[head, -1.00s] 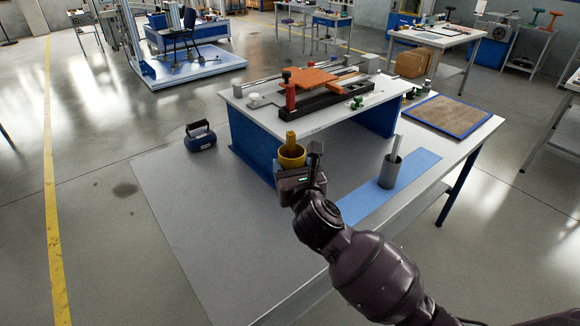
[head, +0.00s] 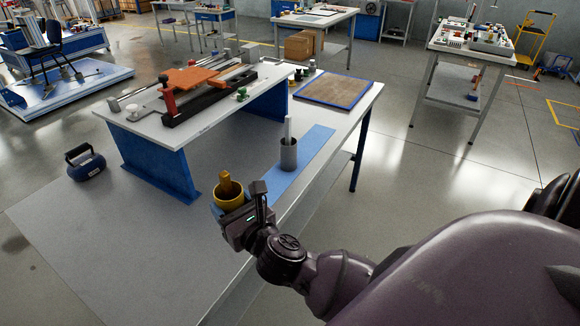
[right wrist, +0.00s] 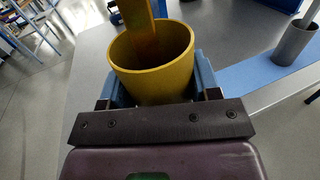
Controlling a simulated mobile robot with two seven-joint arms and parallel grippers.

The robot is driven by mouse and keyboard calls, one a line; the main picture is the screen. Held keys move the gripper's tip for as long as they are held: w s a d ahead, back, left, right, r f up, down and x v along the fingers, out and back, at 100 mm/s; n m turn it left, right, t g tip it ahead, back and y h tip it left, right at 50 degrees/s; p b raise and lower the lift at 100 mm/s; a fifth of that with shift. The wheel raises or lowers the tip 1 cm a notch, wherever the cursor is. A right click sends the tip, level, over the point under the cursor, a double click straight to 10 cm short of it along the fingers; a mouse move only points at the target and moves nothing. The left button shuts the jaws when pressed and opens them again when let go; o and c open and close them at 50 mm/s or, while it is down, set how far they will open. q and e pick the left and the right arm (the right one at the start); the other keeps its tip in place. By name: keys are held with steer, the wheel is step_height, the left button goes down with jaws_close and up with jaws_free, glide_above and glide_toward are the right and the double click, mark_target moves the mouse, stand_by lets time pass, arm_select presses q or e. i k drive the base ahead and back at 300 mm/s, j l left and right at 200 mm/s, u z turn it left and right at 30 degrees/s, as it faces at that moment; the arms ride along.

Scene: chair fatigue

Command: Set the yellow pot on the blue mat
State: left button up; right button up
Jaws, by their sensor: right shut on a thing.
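The yellow pot (head: 229,193) is held upright in my right gripper (head: 240,208), with a yellow-brown bar standing in it. In the right wrist view the pot (right wrist: 150,68) sits between the two blue-grey fingers. The blue mat (head: 302,163) is a long strip along the right side of the table. A grey pot (head: 288,154) with a light rod in it stands on the mat, to the right of and beyond the yellow pot. The yellow pot is apart from the mat, to its left. My left gripper is not in view.
A raised white shelf (head: 120,119) on blue supports carries a clamping rig with an orange plate (head: 194,78). A blue kettlebell-like weight (head: 85,163) sits at the left edge. A blue-rimmed brown board (head: 335,91) lies at the back right. The near left table surface is bare.

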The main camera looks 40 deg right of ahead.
mark_target(314, 140)
steer(key=l+u, duration=0.1)
steer(key=l, duration=0.5)
steer(key=k+l+u, duration=0.1)
steer(key=l, duration=0.5)
steer(key=l+u, duration=0.4)
steer(key=l, duration=2.2)
